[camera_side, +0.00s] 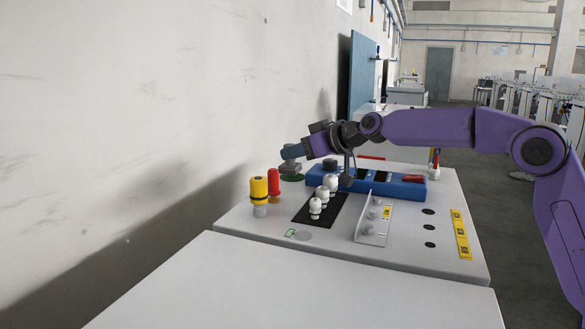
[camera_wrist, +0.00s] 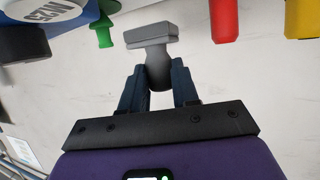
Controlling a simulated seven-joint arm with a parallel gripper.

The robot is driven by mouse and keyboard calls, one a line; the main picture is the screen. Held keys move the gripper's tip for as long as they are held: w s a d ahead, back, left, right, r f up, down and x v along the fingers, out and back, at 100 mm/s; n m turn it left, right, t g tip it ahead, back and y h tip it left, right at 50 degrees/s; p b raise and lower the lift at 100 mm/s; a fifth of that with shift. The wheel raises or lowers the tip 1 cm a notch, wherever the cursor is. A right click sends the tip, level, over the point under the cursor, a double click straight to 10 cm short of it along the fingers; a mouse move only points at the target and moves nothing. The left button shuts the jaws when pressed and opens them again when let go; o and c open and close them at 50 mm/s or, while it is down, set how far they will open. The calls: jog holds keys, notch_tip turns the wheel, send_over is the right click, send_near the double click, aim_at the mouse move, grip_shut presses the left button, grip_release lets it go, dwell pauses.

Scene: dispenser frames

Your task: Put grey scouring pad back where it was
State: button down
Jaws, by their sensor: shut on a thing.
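My gripper (camera_wrist: 158,70) is shut on the narrow end of a grey scouring pad (camera_wrist: 153,33), whose wide flat block points away from the fingers. In the side view my gripper (camera_side: 293,152) reaches left over the back of the table, and the pad (camera_side: 290,167) hangs below the fingertips. It shows just above a green piece (camera_side: 292,178); whether they touch cannot be told there. In the wrist view the green piece (camera_wrist: 105,30) is left of the pad, apart from it in the picture.
A red piece (camera_side: 274,182) and a yellow one (camera_side: 259,188) stand near the pad. A blue holder (camera_side: 405,190) with dark slots, white knobbed pieces (camera_side: 315,208) on a black mat and a grey bracket (camera_side: 371,238) lie to the right. The wall is close at left.

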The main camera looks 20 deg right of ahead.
aim_at(296, 163)
jog(key=shift+w+a+f, duration=0.15)
jog(key=shift+w+f, duration=0.25)
jog(key=shift+f, duration=0.05)
jog(key=f, duration=0.2)
jog(key=shift+w+f, duration=0.3)
jog(key=shift+f, duration=0.4)
jog(key=shift+f, duration=0.3)
jog(key=c, duration=0.8)
grip_release()
jog(key=shift+c, duration=0.2)
jog(key=shift+r, duration=0.1)
jog(key=v, duration=1.7)
jog(key=shift+d+r, duration=0.25)
jog(key=shift+r, duration=0.05)
